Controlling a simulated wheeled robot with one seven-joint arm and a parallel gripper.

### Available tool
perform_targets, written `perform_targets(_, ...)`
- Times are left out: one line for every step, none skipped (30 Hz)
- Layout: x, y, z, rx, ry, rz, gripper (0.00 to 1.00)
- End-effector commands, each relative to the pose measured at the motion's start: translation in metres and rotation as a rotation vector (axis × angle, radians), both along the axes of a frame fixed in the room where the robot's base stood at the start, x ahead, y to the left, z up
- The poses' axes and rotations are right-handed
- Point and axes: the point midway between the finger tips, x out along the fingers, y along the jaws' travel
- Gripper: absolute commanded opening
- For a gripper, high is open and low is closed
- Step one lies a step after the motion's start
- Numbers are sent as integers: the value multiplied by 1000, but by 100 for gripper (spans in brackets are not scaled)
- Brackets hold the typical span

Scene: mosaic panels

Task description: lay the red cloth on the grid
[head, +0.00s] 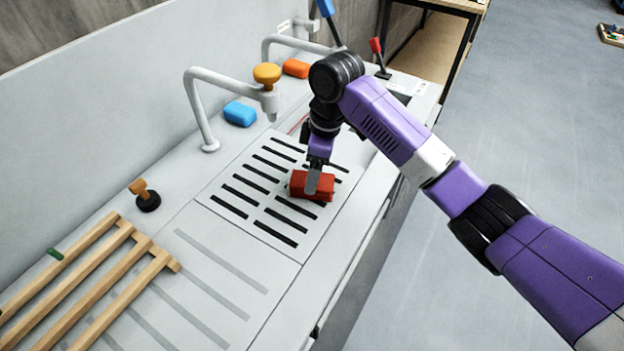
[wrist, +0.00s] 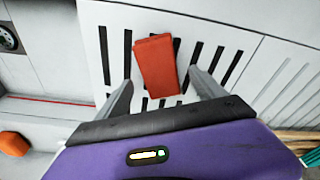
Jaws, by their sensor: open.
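The red cloth (head: 312,187) is a small folded block lying on the slotted grid (head: 225,187), toward its right side in the head view. In the wrist view the cloth (wrist: 157,66) lies flat across the dark slots of the grid (wrist: 205,22), slightly tilted. My gripper (head: 314,176) is right above the cloth, pointing down. In the wrist view its two fingers (wrist: 158,92) are spread apart, with the cloth beyond and between them. Whether a finger touches the cloth I cannot tell.
A blue sponge (head: 240,114) and an orange one (head: 296,68) lie behind the grid. A wooden rack (head: 95,273) is at the left front. The ribbed counter (head: 200,265) between is clear.

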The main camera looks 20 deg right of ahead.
Motion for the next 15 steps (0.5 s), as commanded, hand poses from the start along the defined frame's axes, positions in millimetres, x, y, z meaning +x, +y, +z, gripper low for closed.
perform_targets(0,-1,10,0,-4,2,79)
perform_targets(0,-2,16,0,-4,1,79)
perform_targets(-1,-3,24,0,-5,0,79)
perform_targets(-2,-4,30,-1,-4,1,79)
perform_targets(-2,-4,36,0,-4,2,79)
perform_targets(-3,-5,42,0,-2,2,79)
perform_targets(-3,-6,47,0,-2,2,79)
perform_targets(-4,-6,51,0,-2,2,79)
perform_targets(-4,-7,57,0,-2,1,79)
perform_targets(-4,-7,60,0,-2,1,79)
perform_targets(-4,-8,63,0,-2,1,79)
perform_targets(-5,-8,65,-1,-1,1,79)
perform_targets(-5,-8,67,-1,-1,0,79)
perform_targets(-5,-9,69,-1,1,0,79)
perform_targets(-6,-9,70,0,0,0,79)
